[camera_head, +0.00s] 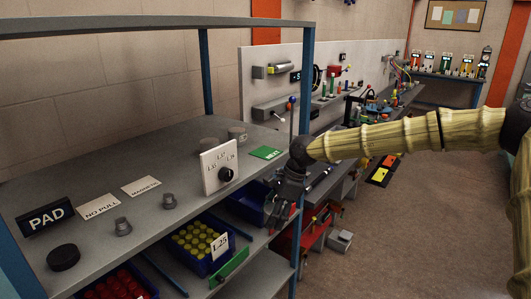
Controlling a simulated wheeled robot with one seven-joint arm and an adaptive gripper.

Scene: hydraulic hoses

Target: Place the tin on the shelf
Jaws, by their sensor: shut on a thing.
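My dark gripper (282,208) is at the right front edge of the grey shelf (100,182), beside the white dial plate. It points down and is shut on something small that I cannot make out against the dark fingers. I cannot tell for sure which thing is the tin. Small grey metal pieces (168,201) and (122,226) stand on the top shelf near its front. Low round grey pieces (208,143) lie farther back. A flat black round piece (63,257) lies in front of the PAD sign.
A PAD sign (45,217), NO PULL card (99,207), MAGNETS card (141,186), green NEXT card (265,153) and white dial plate (219,168) occupy the top shelf. Blue bins (187,263) sit below. A blue post (302,90) rises near my gripper.

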